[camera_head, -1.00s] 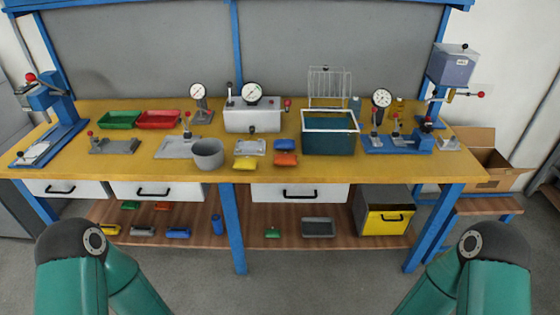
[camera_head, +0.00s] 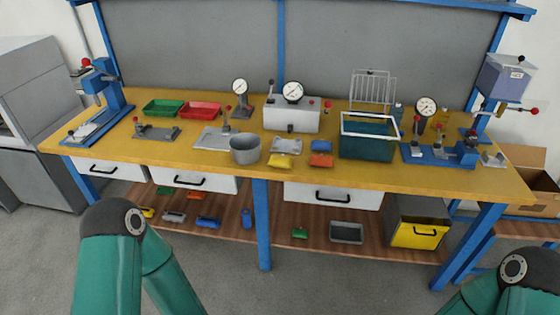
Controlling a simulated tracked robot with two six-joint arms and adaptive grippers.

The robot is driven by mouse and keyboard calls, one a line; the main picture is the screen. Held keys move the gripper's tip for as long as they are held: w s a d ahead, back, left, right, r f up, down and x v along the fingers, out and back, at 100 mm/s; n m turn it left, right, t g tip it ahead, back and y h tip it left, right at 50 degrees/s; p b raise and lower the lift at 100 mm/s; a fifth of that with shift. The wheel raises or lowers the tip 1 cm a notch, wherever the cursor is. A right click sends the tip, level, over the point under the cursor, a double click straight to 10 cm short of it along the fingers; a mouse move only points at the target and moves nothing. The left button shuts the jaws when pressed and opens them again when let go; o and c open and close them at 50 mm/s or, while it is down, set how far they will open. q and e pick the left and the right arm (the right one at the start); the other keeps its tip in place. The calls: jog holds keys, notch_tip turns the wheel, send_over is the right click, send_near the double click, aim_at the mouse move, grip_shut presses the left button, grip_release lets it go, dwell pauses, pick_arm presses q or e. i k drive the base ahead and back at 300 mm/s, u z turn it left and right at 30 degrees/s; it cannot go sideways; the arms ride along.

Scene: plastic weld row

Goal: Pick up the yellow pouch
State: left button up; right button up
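A small yellow pouch (camera_head: 281,161) lies flat on the yellow workbench top (camera_head: 215,168), near its front edge. It is just right of a grey round pot (camera_head: 245,149) and left of an orange pouch (camera_head: 321,160). A blue pouch (camera_head: 323,146) lies behind the orange one, and a small grey metal block (camera_head: 286,145) sits behind the yellow one. Only the green elbows and links of my arms show at the bottom of the view. Neither gripper is in view, and nothing touches the yellow pouch.
A teal bin with a white rim (camera_head: 369,137) stands right of the pouches. A grey gauge box (camera_head: 291,116) stands behind. Green (camera_head: 163,107) and red (camera_head: 200,110) trays are at the left. Drawers and a shelf (camera_head: 275,222) with several small items are below. Open floor lies before the bench.

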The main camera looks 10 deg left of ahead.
aim_at(278, 161)
jog(key=k, duration=0.5)
jog(key=u, duration=0.2)
jog(key=i, duration=1.65)
jog(key=z, duration=0.65)
